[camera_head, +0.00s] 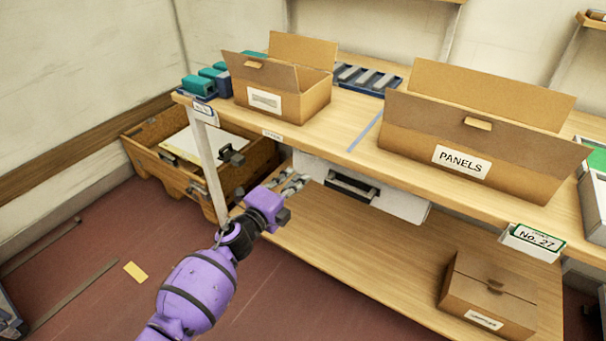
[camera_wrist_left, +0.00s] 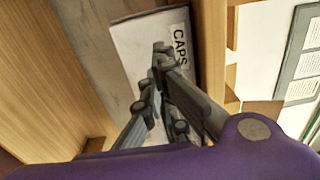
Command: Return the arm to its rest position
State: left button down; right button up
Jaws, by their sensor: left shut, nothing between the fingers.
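My left arm is purple with dark joints and comes in from the bottom of the head view. Its left gripper (camera_head: 293,184) is in front of the workbench's near edge, above the lower shelf. The gripper is shut and empty. In the left wrist view the grey fingers (camera_wrist_left: 160,75) are together, in front of a pale box with a "CAPS" label (camera_wrist_left: 178,40). I cannot tell whether the fingers touch that box. My right gripper is not in view.
The workbench (camera_head: 345,119) bears an open carton (camera_head: 303,101) and a "PANELS" carton (camera_head: 420,127). A white drawer (camera_head: 402,205) hangs beneath. A closed carton (camera_head: 480,300) sits on the lower shelf (camera_head: 370,265). A wooden crate (camera_head: 203,193) stands at left.

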pick_arm(q)
jog(key=v, duration=0.8)
jog(key=shift+s+a+f+p, duration=0.2)
jog(key=shift+a+p, duration=0.1)
jog(key=shift+p, duration=0.05)
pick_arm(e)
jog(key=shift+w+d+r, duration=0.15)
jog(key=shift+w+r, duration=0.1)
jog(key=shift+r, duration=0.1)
